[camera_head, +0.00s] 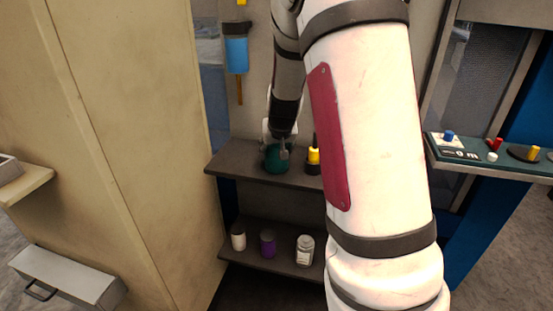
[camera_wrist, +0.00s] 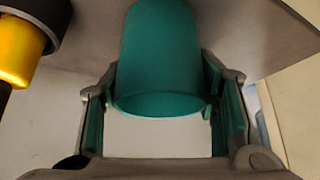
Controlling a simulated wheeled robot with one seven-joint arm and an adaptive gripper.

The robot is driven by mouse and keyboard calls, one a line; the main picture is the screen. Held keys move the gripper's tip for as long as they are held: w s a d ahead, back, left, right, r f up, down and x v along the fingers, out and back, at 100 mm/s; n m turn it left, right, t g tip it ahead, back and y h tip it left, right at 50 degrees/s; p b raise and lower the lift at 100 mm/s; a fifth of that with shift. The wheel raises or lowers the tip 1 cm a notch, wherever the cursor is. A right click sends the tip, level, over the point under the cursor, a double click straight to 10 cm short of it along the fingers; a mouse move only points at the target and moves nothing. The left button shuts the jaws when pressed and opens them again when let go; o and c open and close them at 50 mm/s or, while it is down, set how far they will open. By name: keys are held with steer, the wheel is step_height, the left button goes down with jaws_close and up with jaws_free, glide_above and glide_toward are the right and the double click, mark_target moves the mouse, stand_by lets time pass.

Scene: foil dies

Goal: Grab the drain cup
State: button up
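The teal cup (camera_head: 277,158), which I take to be the drain cup, stands on the upper grey shelf in the head view. In the wrist view the cup (camera_wrist: 160,65) fills the upper middle, with its rounded edge toward the camera. My gripper (camera_head: 283,146) reaches down to it from above. In the wrist view the fingers of my gripper (camera_wrist: 160,70) lie on both sides of the cup, spread about as wide as it. Their tips are partly hidden along its sides, so I cannot tell whether they press on it.
A black and yellow bottle (camera_head: 313,158) stands right of the cup, close by; it also shows in the wrist view (camera_wrist: 22,48). The lower shelf holds a white container (camera_head: 238,237), a purple one (camera_head: 267,243) and a clear jar (camera_head: 304,250). A beige panel (camera_head: 150,130) is at left.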

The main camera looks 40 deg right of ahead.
steer(key=c, duration=0.3)
steer(key=shift+c, duration=0.2)
